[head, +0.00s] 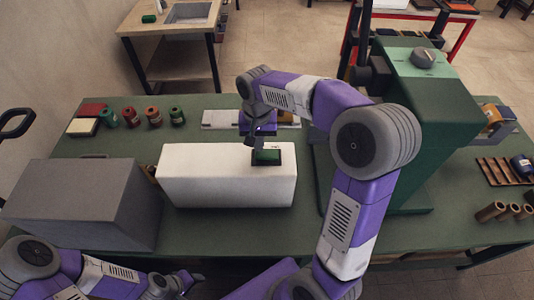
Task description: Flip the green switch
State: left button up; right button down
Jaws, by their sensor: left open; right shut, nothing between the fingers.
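The green switch (268,155) is a small green rocker in a dark frame on top of a long white box (190,180), near the box's right end. My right gripper (254,144) points down at the switch's left upper edge. It is shut with nothing held; I cannot tell whether it touches the switch. The gripper hides part of the switch's far left corner. My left gripper (191,279) is open and empty, low in front of the table's near edge, well away from the switch.
A large grey box (85,200) stands left of the white box on the green table (190,222). A tall green machine (430,100) stands at the right. Several spools (154,116) sit at the back left. Short brown rolls (490,211) lie at the far right.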

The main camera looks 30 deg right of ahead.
jog(key=shift+f+b, duration=0.75)
jog(key=shift+f, duration=0.4)
dwell(0.4)
jog(key=shift+r, duration=0.1)
notch_tip(320, 180, up, 7)
jog(key=p, duration=0.6)
dwell(0.3)
